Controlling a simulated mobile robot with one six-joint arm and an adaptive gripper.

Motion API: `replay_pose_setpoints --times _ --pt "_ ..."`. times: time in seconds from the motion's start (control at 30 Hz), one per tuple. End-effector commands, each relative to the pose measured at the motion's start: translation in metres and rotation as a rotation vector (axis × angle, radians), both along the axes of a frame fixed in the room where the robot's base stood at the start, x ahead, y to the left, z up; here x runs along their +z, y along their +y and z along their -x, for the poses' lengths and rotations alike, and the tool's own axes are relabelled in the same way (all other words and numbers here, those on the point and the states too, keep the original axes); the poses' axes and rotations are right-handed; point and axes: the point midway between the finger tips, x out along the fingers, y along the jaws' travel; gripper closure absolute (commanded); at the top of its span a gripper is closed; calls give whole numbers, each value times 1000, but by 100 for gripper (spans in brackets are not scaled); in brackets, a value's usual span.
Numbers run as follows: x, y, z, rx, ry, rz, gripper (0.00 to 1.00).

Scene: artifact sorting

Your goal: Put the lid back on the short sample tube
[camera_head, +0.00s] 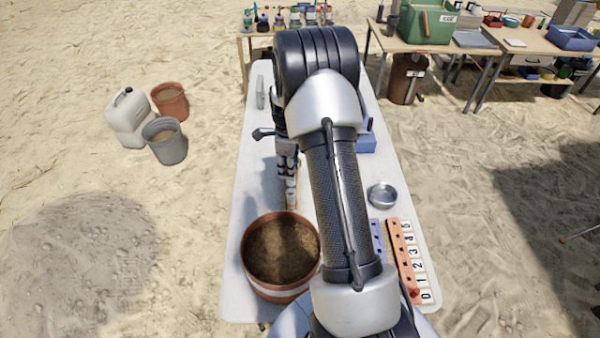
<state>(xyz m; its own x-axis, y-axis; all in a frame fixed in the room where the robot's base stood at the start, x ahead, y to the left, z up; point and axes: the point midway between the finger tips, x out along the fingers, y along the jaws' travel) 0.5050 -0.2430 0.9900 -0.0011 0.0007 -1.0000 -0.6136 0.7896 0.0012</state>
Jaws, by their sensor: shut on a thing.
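My gripper (287,172) points down over the left middle of the white table (250,190), partly behind my own arm. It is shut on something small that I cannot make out. Just below the fingertips is a narrow tan and white thing (292,194), too small to tell whether it is a rack or a tube. I cannot pick out the short sample tube or its lid for certain. My arm covers much of the table's middle.
A terracotta pot of soil (280,252) stands close in front of my gripper. An orange numbered rack (400,252), a blue strip (377,240), a metal bowl (382,195) and a blue box (366,143) lie to the right. The table's left strip is mostly clear.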

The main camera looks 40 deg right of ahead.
Motion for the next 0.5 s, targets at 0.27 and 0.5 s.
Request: replay_pose_setpoints --times 0.27,0.5 --pt "-27 0 0 2 -1 0 83" --pt "-35 0 0 2 -1 1 83"
